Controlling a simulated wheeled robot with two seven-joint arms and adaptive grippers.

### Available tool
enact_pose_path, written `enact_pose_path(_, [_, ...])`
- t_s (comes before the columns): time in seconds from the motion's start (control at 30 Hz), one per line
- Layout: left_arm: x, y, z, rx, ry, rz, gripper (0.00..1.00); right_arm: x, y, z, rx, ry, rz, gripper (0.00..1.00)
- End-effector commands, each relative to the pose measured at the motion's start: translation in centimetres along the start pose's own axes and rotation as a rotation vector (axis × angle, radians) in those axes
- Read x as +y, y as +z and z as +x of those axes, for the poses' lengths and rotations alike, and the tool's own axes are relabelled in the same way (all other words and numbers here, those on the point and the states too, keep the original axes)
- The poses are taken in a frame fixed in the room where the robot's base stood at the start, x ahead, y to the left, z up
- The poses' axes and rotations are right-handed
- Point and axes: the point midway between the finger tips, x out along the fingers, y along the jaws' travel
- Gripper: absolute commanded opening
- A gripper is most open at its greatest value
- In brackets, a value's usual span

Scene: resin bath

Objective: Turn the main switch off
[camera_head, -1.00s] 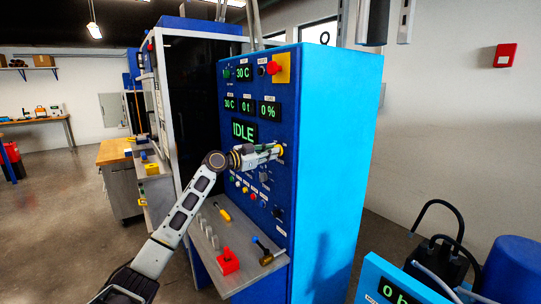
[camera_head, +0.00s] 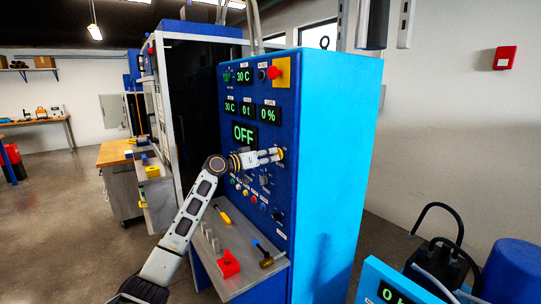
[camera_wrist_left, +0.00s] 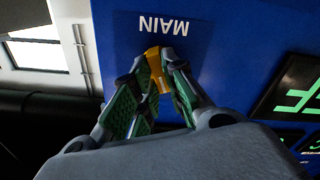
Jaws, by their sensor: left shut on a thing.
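The main switch (camera_wrist_left: 154,62) is a yellow handle under the upside-down label MAIN in the left wrist view. My left gripper (camera_wrist_left: 158,75) is shut on it, with a green-padded finger on each side. In the head view my left gripper (camera_head: 279,154) reaches the right part of the blue control panel (camera_head: 285,110), and the switch is mostly hidden by the fingers. The large display (camera_head: 243,134) on the panel reads OFF in green. My right gripper is not in view.
A red emergency button (camera_head: 273,72) on a yellow plate is high on the panel. Below the arm, a ledge (camera_head: 242,280) holds a red block (camera_head: 228,263), a hammer (camera_head: 263,254) and a yellow-handled tool (camera_head: 223,214). A blue drum (camera_head: 515,270) stands at lower right.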

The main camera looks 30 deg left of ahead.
Motion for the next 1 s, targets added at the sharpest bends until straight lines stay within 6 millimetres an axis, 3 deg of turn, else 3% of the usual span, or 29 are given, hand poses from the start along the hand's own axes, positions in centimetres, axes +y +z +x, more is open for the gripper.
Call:
enact_pose_path(0.5, [-0.1, -0.2, 0.0, 0.002, 0.000, -0.349, 0.00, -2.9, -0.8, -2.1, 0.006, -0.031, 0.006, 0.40])
enact_pose_path(1.0, [-0.1, -0.1, 0.0, 0.003, 0.000, -0.403, 0.00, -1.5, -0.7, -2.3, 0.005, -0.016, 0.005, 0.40])
